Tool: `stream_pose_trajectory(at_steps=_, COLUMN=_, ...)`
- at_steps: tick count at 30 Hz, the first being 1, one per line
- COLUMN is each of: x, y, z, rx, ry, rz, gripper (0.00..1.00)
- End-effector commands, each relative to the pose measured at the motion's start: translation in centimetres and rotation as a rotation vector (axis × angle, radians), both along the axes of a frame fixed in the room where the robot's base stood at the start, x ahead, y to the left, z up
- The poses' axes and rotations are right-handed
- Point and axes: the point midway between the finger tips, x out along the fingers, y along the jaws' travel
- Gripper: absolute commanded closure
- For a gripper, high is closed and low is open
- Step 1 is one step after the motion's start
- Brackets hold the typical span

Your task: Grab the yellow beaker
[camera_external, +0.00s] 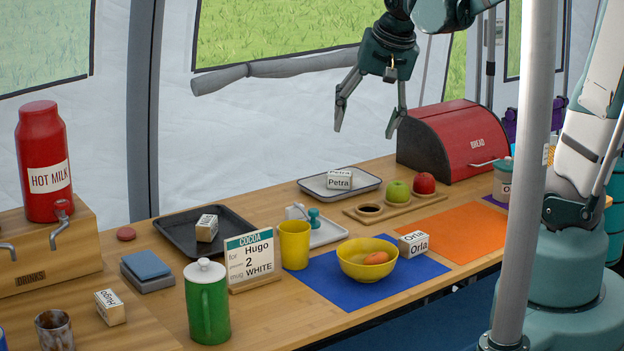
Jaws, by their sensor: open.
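The yellow beaker (294,245) stands upright on the table, on the back left part of a blue mat (333,291). It is right of the cocoa sign (252,262) and left of a yellow bowl (367,259). My gripper (368,132) hangs open and empty in the air, fingers pointing down. In the picture it is above and to the right of the beaker, apart from it, over the back of the table. Nothing hides the beaker except a little at its edges.
A green lidded jug (207,304) stands in front left of the sign. The bowl holds an orange item. A white tray with a teal-handled tool (315,218) lies just behind the beaker. A red bread box (455,141) stands back right. A grey pole (528,170) rises at right.

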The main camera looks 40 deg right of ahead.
Motion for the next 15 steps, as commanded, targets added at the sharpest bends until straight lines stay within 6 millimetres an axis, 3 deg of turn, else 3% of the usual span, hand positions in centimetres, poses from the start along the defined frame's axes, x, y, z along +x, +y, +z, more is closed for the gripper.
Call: stream_pose_trajectory(at_steps=15, x=5.0, y=3.0, z=-4.8, rx=0.083, ry=0.123, rz=-0.263, gripper=0.39)
